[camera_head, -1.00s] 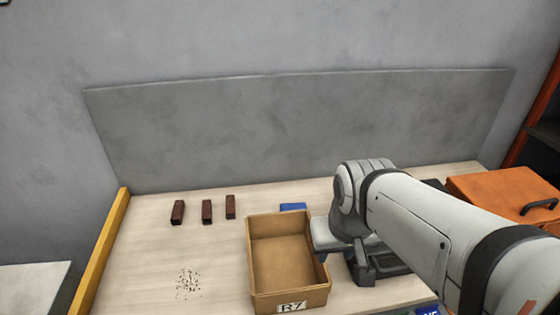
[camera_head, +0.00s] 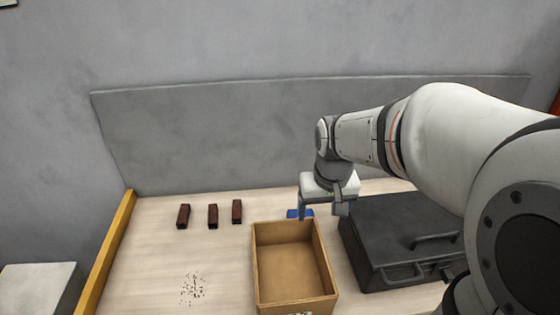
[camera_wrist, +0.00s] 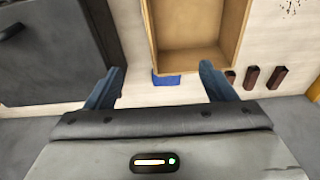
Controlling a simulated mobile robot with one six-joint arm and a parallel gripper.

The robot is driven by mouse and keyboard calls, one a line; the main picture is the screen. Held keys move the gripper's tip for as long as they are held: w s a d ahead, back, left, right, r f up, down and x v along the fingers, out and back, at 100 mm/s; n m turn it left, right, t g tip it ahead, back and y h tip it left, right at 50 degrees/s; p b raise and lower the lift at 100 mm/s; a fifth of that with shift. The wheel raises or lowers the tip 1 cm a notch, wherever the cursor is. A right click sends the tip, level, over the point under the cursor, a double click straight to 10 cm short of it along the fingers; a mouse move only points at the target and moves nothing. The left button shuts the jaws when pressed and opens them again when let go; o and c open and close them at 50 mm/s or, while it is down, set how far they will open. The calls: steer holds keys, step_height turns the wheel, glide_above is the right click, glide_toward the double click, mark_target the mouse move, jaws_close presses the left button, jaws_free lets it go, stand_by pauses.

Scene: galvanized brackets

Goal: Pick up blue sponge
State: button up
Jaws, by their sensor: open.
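The blue sponge (camera_head: 299,213) lies on the wooden table behind the cardboard-coloured bin, partly hidden by my gripper in the head view. In the wrist view the sponge (camera_wrist: 166,79) shows between my fingers, close against the bin's edge and apart from both fingers. My gripper (camera_head: 322,212) is open and empty, pointing down above the table near the sponge. In the wrist view its two fingers (camera_wrist: 162,84) stand wide apart.
An open empty bin (camera_head: 292,268) stands just in front of the sponge. A black case (camera_head: 400,235) is to the right. Several dark red blocks, three in all, including one (camera_head: 212,216), stand left. Dark crumbs (camera_head: 192,288) lie front left. A grey panel (camera_head: 230,140) rises behind.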

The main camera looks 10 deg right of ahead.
mark_target(291, 214)
steer(key=o, duration=0.4)
steer(key=shift+g, duration=0.4)
steer(key=w+f, duration=0.1)
steer(key=w, duration=0.2)
steer(key=w+f, duration=0.2)
steer(key=w, duration=0.2)
steer(key=w+f, duration=0.1)
steer(key=w, duration=0.2)
steer(key=shift+w+d+f+p, duration=0.1)
steer(key=shift+w+f+p, duration=0.1)
steer(key=shift+f+p, duration=0.1)
steer(key=shift+o, duration=0.3)
steer(key=shift+m+g, duration=0.4)
steer(key=shift+g, duration=0.1)
steer(key=w+f, duration=1)
steer(key=shift+w+d+f+p, duration=0.1)
steer(key=shift+w+f+p, duration=0.05)
steer(key=shift+f+p, duration=0.25)
steer(key=shift+a+f+p, duration=0.15)
steer(key=shift+f+p, duration=0.25)
steer(key=shift+f, duration=1.65)
steer(key=shift+a+f+p, duration=0.15)
steer(key=shift+f+p, duration=0.2)
steer(key=shift+f, duration=1.65)
